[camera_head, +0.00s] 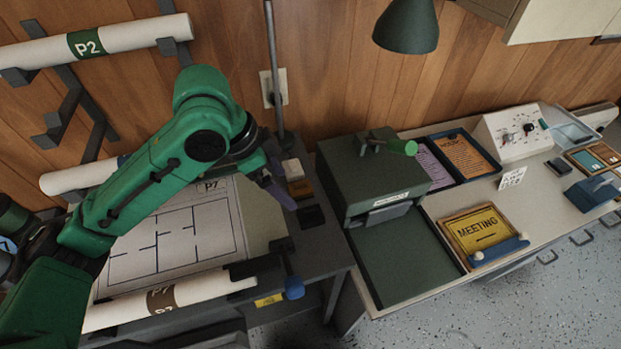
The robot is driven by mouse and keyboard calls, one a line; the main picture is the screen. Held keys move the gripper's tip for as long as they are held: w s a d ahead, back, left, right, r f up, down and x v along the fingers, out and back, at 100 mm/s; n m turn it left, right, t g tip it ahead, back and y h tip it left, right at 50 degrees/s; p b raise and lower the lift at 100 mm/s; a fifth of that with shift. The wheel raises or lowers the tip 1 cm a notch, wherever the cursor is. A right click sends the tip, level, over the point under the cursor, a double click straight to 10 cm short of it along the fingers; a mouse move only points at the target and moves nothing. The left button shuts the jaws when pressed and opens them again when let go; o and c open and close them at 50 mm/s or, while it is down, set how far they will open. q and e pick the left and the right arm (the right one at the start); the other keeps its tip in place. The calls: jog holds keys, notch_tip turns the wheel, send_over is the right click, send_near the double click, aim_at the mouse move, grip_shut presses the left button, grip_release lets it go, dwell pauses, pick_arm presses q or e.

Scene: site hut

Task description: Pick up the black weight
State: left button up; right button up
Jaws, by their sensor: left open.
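A small black block (311,216), which looks like the black weight, lies on the dark desk at the right of the floor plan. My left gripper (276,188) is open above the desk, just up and to the left of this block in the picture. A purple-grey finger shows, and my green arm hides part of the gripper. I see no contact with the block. My right gripper is out of view.
Pale and yellow-brown blocks (298,182) stand just behind the black block. A blue-knobbed clamp (293,286) sits at the desk's front edge. A dark green box-shaped machine (372,178) stands to the right. A pole (274,70) rises behind the gripper.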

pick_arm(q)
send_over(310, 210)
jog(key=s+a, duration=0.2)
notch_tip(310, 210, down, 6)
jog(key=p+x, duration=0.1)
jog(key=x, duration=0.2)
jog(key=w+p+x, duration=0.1)
jog(key=x, duration=0.2)
jog(key=shift+w+f, duration=0.2)
jog(key=shift+f, duration=0.3)
jog(key=shift+c, duration=0.9)
grip_shut()
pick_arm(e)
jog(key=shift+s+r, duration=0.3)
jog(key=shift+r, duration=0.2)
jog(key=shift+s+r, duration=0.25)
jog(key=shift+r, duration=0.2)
